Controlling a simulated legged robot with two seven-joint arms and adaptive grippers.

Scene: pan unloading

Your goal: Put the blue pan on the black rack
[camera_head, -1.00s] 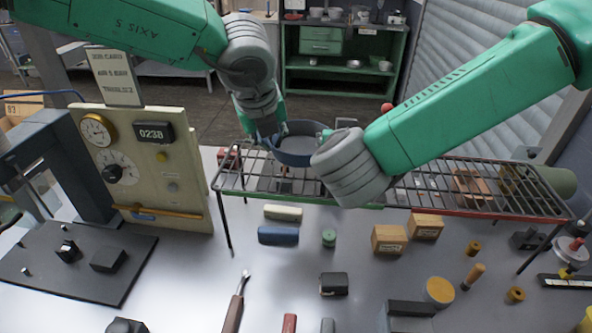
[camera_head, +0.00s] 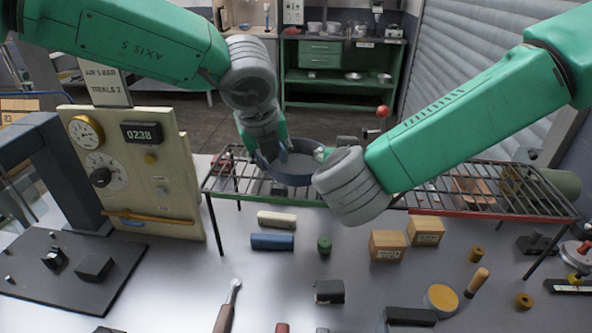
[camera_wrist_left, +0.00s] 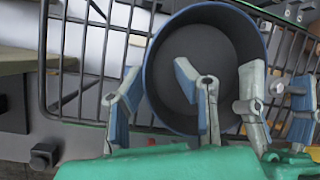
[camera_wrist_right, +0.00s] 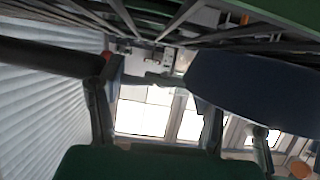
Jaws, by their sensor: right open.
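The blue pan (camera_head: 290,178) sits at the left part of the black rack (camera_head: 232,193) and appears to rest on its bars. It shows from above in the left wrist view (camera_wrist_left: 225,50). My left gripper (camera_head: 271,150) is at the pan's left rim, with one finger outside and one inside; the fingers look apart (camera_wrist_left: 160,75). My right gripper is at the pan's right side, mostly hidden behind its own wrist in the head view. In the right wrist view it is open (camera_wrist_right: 158,85), with the pan's dark side (camera_wrist_right: 260,95) close to one finger.
The rack's right part has a red front edge (camera_head: 480,213). A gauge panel (camera_head: 130,170) stands left of the rack. Wooden blocks (camera_head: 388,245), a blue cylinder (camera_head: 272,242) and small tools lie on the table in front.

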